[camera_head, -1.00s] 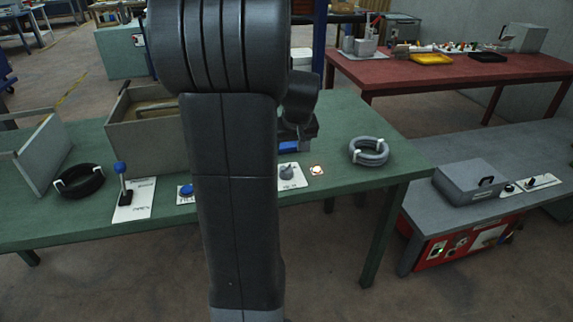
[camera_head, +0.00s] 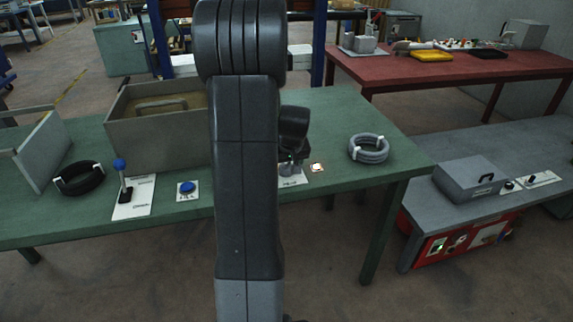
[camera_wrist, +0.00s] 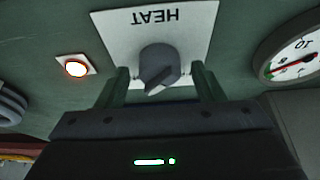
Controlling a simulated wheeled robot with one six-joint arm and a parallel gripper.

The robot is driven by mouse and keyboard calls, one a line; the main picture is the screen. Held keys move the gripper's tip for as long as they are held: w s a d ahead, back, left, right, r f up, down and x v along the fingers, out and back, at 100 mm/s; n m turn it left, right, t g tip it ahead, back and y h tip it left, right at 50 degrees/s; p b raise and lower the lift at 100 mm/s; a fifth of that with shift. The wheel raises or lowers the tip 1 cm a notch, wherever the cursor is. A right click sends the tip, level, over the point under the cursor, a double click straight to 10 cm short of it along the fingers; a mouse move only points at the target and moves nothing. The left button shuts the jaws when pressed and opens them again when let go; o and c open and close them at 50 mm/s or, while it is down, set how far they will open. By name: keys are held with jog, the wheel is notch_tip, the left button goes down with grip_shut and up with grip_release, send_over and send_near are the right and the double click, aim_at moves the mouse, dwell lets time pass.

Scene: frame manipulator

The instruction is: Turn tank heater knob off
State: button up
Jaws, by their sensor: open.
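The heater knob (camera_wrist: 159,62) is a dark grey round dial with a raised grip ridge. It sits on a white plate (camera_wrist: 118,20) that reads HEAT, upside down in the wrist view. A small square lamp (camera_wrist: 76,67) beside the plate glows orange; the lamp also shows in the head view (camera_head: 318,167). My gripper (camera_wrist: 161,84) is open, with one finger on each side of the knob and a gap on both sides. In the head view my gripper (camera_head: 291,158) is over the plate and mostly hides the knob.
A round gauge (camera_wrist: 292,58) is close on the right in the wrist view. A grey coiled hose (camera_head: 369,149) lies right of the lamp on the green table (camera_head: 340,115). A blue button (camera_head: 187,188), a blue-topped lever (camera_head: 121,180) and a grey tank (camera_head: 150,142) are to the left.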

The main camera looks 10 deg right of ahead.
jog(key=c, duration=1)
jog(key=shift+f+n+b, duration=0.1)
jog(key=shift+n+b, duration=0.3)
jog(key=shift+b, duration=0.05)
jog(key=n+y+b, duration=0.1)
jog(key=n+b, duration=0.1)
jog(key=n, duration=0.1)
jog(key=shift+d+f+b, duration=0.1)
jog(key=shift+d+b, duration=0.05)
jog(key=shift+b, duration=0.15)
jog(key=n+y+b, duration=0.1)
jog(key=n, duration=0.1)
jog(key=n+g+b, duration=0.1)
jog(key=n, duration=0.1)
jog(key=shift+w+d+n+y, duration=0.1)
jog(key=shift+n+y, duration=0.2)
jog(key=shift+y, duration=0.1)
jog(key=n+g, duration=0.1)
jog(key=n, duration=0.1)
jog(key=n+g+y, duration=0.1)
jog(key=n, duration=0.2)
jog(key=shift+w+r, duration=0.1)
jog(key=shift+r, duration=0.1)
jog(key=n, duration=0.2)
jog(key=n+g, duration=0.1)
jog(key=n, duration=0.1)
jog(key=shift+w+g, duration=0.1)
jog(key=shift+g, duration=0.2)
jog(key=shift+n, duration=0.4)
